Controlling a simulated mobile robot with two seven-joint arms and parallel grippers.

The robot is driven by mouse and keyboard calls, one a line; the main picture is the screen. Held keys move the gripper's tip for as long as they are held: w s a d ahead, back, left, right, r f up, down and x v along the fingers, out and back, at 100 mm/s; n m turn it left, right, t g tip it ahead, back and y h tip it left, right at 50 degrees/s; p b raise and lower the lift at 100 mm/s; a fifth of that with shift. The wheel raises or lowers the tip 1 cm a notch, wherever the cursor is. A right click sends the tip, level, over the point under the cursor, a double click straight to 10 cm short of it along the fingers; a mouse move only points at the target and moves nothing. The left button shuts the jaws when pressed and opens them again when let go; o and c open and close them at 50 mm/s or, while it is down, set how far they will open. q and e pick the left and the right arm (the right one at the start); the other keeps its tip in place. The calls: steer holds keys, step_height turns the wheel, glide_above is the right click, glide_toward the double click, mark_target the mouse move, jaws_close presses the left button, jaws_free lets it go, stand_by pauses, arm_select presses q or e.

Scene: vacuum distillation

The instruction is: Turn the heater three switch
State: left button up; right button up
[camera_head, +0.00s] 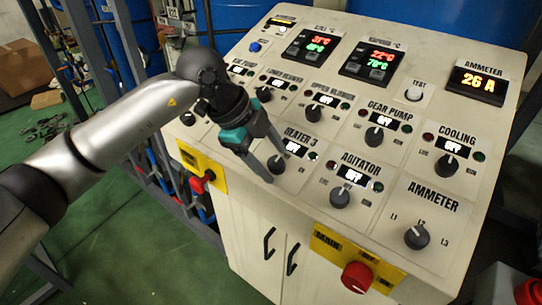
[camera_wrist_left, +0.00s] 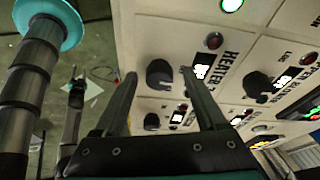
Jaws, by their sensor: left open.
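The heater three switch is a dark round knob (camera_head: 276,165) below the partly covered "HEATER 3" label on the sloped cream control panel (camera_head: 400,180). A lit display and indicator lamps sit above the knob. My left gripper (camera_head: 276,167) reaches in from the left, open, its fingers on either side of this knob. In the left wrist view the knob (camera_wrist_left: 160,74) shows between the two fingertips (camera_wrist_left: 158,76), with visible gaps on both sides. I cannot tell how deep the fingers reach around it.
Neighbouring knobs are close: the agitator knob (camera_head: 340,197), the upper blower knob (camera_head: 313,113) and the gear pump knob (camera_head: 374,136). A red main switch (camera_head: 356,277) is on the panel's front edge. Another red switch (camera_head: 198,184) is at left. Blue barrels stand behind.

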arm_select(q)
steer(key=b+v, duration=0.1)
steer(key=v, duration=1.4)
steer(key=shift+b, duration=0.3)
steer(key=shift+s+r, duration=0.1)
